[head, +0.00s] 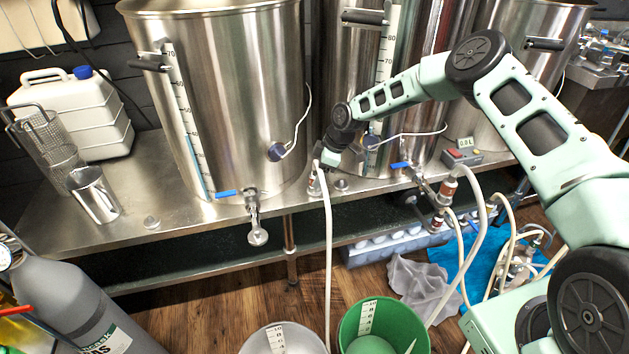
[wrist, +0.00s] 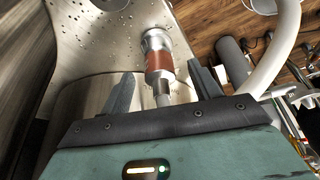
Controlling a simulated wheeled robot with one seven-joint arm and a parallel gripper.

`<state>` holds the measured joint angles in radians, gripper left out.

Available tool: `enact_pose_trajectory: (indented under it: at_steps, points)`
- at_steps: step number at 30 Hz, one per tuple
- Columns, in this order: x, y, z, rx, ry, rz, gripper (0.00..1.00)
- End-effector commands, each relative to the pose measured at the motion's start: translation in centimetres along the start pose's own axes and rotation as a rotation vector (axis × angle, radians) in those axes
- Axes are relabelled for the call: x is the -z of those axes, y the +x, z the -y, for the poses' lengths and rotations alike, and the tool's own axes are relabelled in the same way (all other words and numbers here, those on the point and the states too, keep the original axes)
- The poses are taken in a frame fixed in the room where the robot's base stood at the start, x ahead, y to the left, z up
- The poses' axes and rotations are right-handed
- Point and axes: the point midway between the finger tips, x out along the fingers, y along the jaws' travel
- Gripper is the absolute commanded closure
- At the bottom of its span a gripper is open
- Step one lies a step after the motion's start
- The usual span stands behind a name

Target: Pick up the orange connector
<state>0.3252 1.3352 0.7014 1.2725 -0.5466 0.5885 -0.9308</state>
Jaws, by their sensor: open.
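The orange connector (wrist: 159,61) has an orange-red band between pale metal ends. In the wrist view it lies ahead of my gripper (wrist: 161,85), with its narrow near end between the two spread fingertips. A gap shows on each side of it, and no finger touches it. In the head view the orange connector (head: 314,183) is at the steel bench's front edge, by the top of a pale hose. My gripper (head: 329,158) is just above and beside it, partly hidden by my wrist.
Large steel kettles (head: 225,90) stand close behind on the steel bench (head: 130,225). A pale hose (head: 328,260) hangs in front. Other hose fittings (head: 447,188) are to the right. A white bucket (head: 283,340) and a green bucket (head: 384,326) stand on the floor below.

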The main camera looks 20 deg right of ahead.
Motion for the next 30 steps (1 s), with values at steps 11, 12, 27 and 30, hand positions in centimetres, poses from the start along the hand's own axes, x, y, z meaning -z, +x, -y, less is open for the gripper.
enact_pose_trajectory:
  at_steps: [11,12,27,30]
  points:
    - [-0.1,3.9,-0.1,0.000,-0.001,0.000,0.38]
    - [-0.1,3.9,-0.1,0.000,-0.001,0.000,0.38]
    - [-0.1,3.9,-0.2,0.000,0.000,0.000,0.91]
    - [-0.1,3.8,-0.2,0.000,0.000,0.000,0.91]
